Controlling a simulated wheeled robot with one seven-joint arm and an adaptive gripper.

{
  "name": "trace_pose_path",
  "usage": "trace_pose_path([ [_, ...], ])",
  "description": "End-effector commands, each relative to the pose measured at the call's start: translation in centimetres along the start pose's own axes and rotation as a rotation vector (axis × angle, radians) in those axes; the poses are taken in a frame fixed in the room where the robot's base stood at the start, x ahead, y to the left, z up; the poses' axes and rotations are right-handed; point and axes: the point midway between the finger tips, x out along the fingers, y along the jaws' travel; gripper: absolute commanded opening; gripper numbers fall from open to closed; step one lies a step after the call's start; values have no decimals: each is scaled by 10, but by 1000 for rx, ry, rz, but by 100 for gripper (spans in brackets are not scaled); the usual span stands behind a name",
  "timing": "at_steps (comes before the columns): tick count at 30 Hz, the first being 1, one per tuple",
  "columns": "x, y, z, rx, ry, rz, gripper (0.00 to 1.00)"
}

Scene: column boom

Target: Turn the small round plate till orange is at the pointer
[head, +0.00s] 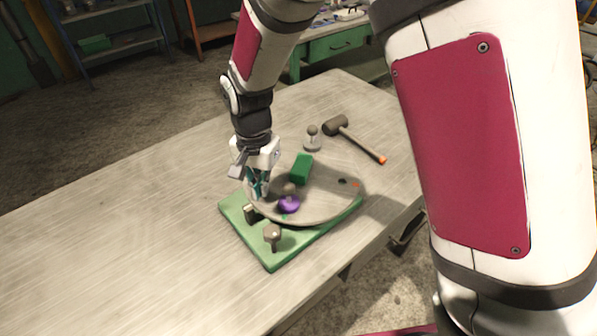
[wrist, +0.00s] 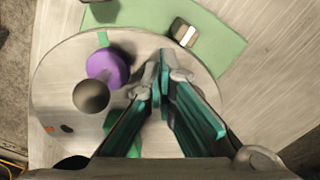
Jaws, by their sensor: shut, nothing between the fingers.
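The small round plate (head: 325,205) is grey and lies on a green base (head: 276,256). It also shows in the wrist view (wrist: 65,75). An orange mark (head: 355,184) is near the plate's right rim, beside a dark mark (head: 342,181). A green mark (head: 285,217) is at the front rim. A purple knob (head: 289,204), a dark ball (wrist: 91,96) and a green block (head: 302,168) stand on the plate. A small block (wrist: 184,32) on the base, just outside the rim, may be the pointer. My gripper (head: 259,195) is shut and empty, over the plate's left part; contact is unclear.
A mallet (head: 352,137) and a small knobbed piece (head: 312,138) lie behind the plate. The workbench (head: 120,220) is clear to the left.

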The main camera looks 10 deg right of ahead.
Motion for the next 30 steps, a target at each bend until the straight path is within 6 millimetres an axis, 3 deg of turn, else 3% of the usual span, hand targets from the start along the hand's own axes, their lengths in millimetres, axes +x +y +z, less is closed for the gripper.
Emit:
trace_pose_path([
  [30, 0, -21, -12, 0, 1, -2, 0],
])
